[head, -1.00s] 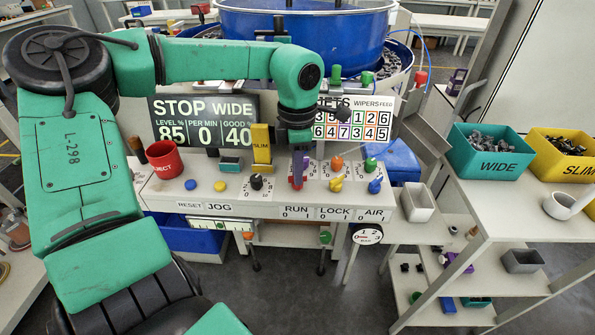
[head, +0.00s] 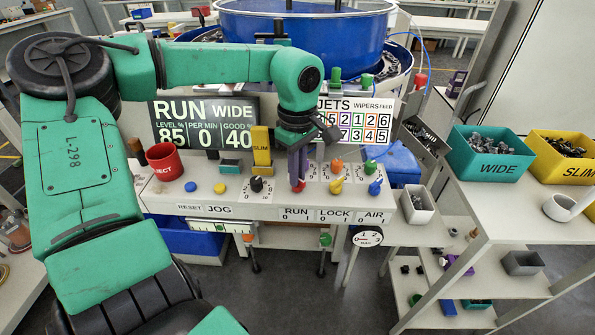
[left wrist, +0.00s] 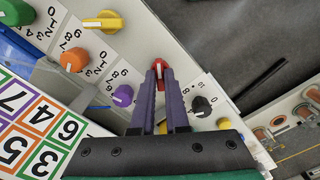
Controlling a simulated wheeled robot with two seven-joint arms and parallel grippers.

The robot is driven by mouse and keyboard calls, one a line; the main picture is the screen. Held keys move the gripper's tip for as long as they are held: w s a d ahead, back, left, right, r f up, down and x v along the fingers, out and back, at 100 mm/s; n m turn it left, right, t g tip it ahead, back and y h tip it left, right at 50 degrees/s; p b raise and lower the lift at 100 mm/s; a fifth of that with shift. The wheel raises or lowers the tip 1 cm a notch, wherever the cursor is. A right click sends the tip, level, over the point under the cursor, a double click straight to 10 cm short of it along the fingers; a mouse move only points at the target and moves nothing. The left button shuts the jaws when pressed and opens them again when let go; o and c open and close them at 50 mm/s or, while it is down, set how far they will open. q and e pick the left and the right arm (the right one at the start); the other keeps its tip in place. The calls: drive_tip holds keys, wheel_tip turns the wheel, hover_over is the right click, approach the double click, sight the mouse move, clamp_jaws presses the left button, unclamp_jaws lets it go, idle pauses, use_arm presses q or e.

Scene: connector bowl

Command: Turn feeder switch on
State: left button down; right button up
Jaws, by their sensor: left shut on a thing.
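A red switch (head: 299,187) stands on the panel above the RUN 0 1 label (head: 296,214). My left gripper (left wrist: 158,68) has its purple fingers shut on this red switch; in the left wrist view the red switch (left wrist: 159,77) shows between the fingertips. The display (head: 185,115) reads RUN WIDE, 85, 0 and 40. A yellow switch (head: 336,185) stands above the LOCK label and a blue switch (head: 375,187) above the AIR label. The fingers partly hide the red switch in the head view. My right gripper is not in view.
A black knob (head: 256,184) is left of the red switch. Orange (head: 337,165) and green (head: 370,166) knobs stand behind. A red cup (head: 165,163) is farther left. The blue bowl (head: 310,40) stands behind. WIDE (head: 487,168) and SLIM (head: 575,172) bins are at right.

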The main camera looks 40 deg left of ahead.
use_arm(q)
drive_tip(key=shift+r+m, duration=0.1)
drive_tip(key=shift+m, duration=0.5)
drive_tip(key=c, duration=0.9)
unclamp_jaws()
wheel_tip(320, 180, up, 15)
drive_tip(key=shift+f+p, duration=0.2)
drive_tip(key=shift+p, duration=0.25)
